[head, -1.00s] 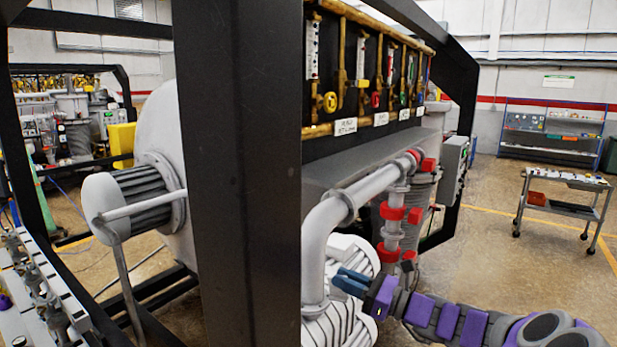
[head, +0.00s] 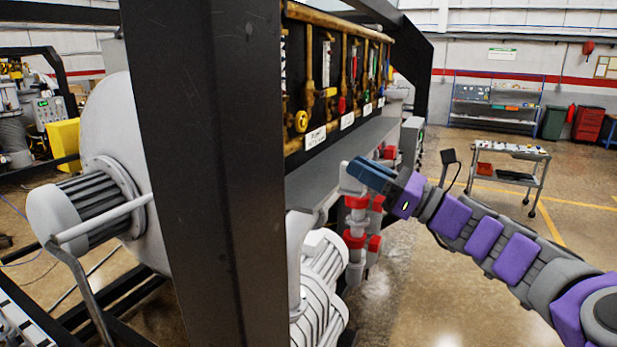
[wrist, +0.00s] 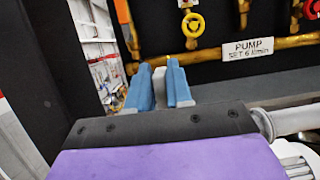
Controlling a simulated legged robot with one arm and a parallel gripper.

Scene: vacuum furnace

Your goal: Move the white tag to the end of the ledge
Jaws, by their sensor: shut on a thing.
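My gripper (head: 370,174) has blue fingers and is in front of the grey ledge (head: 325,165) in the head view. In the wrist view my gripper (wrist: 160,85) is shut on a small pale piece, the white tag (wrist: 158,88), seen nearly edge-on between the fingers. Its face is hidden. The ledge also shows in the wrist view (wrist: 290,101), to the right of the fingers, under the panel. The fingers overlap the ledge's line in the head view; I cannot tell whether they touch it.
A black frame post (head: 205,170) stands close on the left. Brass pipes with valves and a fixed label reading PUMP (head: 315,137) are above the ledge. Red-banded pipework (head: 355,225) is below my gripper. A cart (head: 508,165) stands on open floor at right.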

